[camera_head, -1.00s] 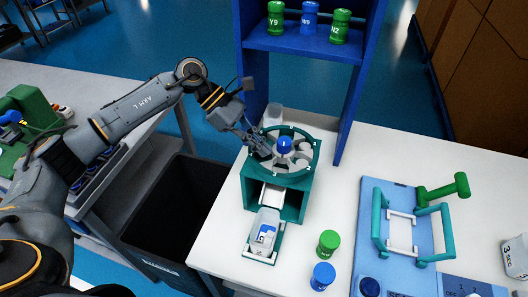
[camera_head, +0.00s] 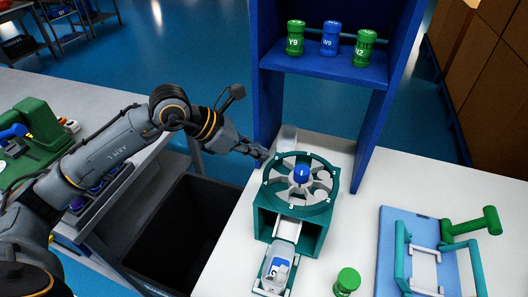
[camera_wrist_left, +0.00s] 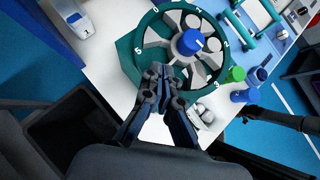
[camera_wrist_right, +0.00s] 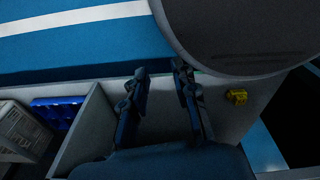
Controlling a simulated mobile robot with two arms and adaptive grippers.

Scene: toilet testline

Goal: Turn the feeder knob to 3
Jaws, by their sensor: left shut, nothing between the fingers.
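The feeder (camera_head: 290,222) is a teal box with a numbered ring (camera_head: 334,172) and grey spokes on top. Its blue knob (camera_head: 301,171) stands at the ring's centre; it also shows in the left wrist view (camera_wrist_left: 189,42). A white mark is on the knob, but I cannot tell which number it faces. My left gripper (camera_head: 264,154) is shut and empty beside the ring's left rim, apart from the knob; its fingertips also show in the left wrist view (camera_wrist_left: 160,76). My right gripper (camera_wrist_right: 159,75) is open and empty, away from the feeder.
A clear container with a blue label (camera_head: 278,267) sits at the feeder's front outlet. A green-capped bottle (camera_head: 347,281) stands nearby. A blue shelf (camera_head: 330,63) with several bottles rises behind. A black bin (camera_head: 185,235) is left of the table. A blue board with teal handles (camera_head: 392,222) lies right.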

